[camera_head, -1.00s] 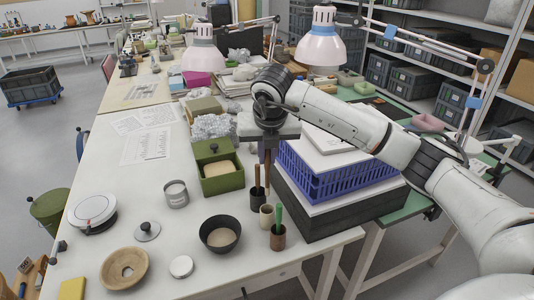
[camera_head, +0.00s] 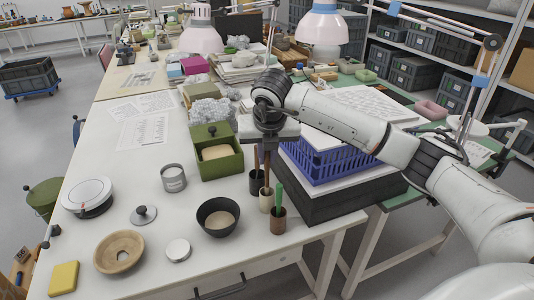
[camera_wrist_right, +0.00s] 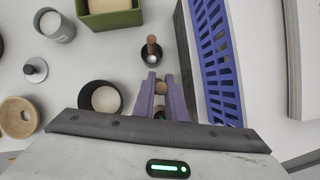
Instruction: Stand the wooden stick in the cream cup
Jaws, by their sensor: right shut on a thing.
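My right gripper (camera_head: 267,152) is shut on the wooden stick (camera_head: 267,175), a brown rod pointing down. The stick's lower end meets the mouth of the cream cup (camera_head: 266,202) in the head view; how deep it reaches is not clear. In the right wrist view the stick's round top (camera_wrist_right: 161,88) shows between the purple fingers of the gripper (camera_wrist_right: 163,90). The cream cup is hidden there. My left gripper is not in view.
A dark cup (camera_head: 256,184) holding another brown stick stands just behind the cream cup. A brown cup (camera_head: 278,221) with a green-handled tool stands in front. A dark bowl (camera_head: 218,217) is left. A blue crate (camera_head: 330,162) on a black box stands close right.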

